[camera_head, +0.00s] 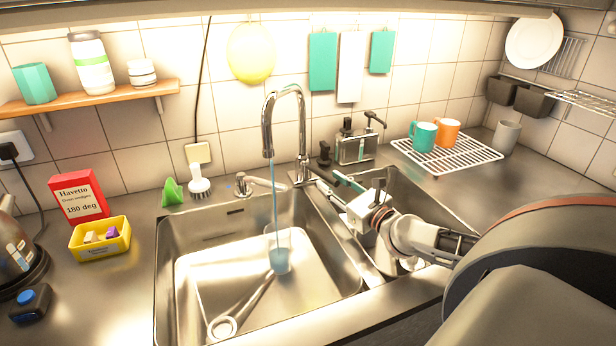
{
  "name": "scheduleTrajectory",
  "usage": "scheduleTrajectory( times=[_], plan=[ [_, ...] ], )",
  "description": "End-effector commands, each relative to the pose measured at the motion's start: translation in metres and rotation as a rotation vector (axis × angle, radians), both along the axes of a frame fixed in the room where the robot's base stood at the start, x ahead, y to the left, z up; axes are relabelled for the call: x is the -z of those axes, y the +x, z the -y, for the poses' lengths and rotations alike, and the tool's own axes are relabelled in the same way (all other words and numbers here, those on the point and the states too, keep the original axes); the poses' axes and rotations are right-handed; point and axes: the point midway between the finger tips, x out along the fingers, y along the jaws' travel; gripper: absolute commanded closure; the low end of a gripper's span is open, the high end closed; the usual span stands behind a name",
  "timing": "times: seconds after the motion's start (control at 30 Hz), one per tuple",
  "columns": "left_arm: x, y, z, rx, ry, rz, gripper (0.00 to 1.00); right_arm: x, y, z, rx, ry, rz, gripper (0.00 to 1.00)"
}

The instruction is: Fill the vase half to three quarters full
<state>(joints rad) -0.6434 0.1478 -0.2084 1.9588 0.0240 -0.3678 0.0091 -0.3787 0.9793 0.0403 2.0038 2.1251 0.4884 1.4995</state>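A small clear bluish vessel, which looks like the vase (280,260), stands in the left sink basin (190,262). A thin blue stream of water (274,205) falls from the tall chrome tap (267,125) into it. My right gripper (328,180) reaches in from the right, just right of the tap's base, above the divider between the basins. Its two fingers look apart, with nothing clearly held between them; whether one touches the tap lever is unclear. My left gripper is out of view.
A metal utensil with a ringed end (238,310) lies in the left basin near the vessel. A caddy (355,148) stands behind my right gripper. A wire rack (470,157) holds teal and orange mugs. A yellow tub (98,250) stands left of the sink.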

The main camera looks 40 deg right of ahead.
Motion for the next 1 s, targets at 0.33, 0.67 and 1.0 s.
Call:
scheduleTrajectory(
  times=[0.33,0.67,1.0],
  plan=[
    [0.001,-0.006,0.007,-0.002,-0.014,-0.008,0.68,-0.002,0.03,0.003,0.0,-0.002,0.004,0.7],
    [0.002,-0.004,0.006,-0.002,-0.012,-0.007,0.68,-0.001,0.065,0.005,0.001,-0.001,0.002,0.7],
    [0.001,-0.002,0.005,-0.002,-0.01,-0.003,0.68,0.0,0.077,0.006,-0.001,-0.001,0.0,0.7]
  ],
)
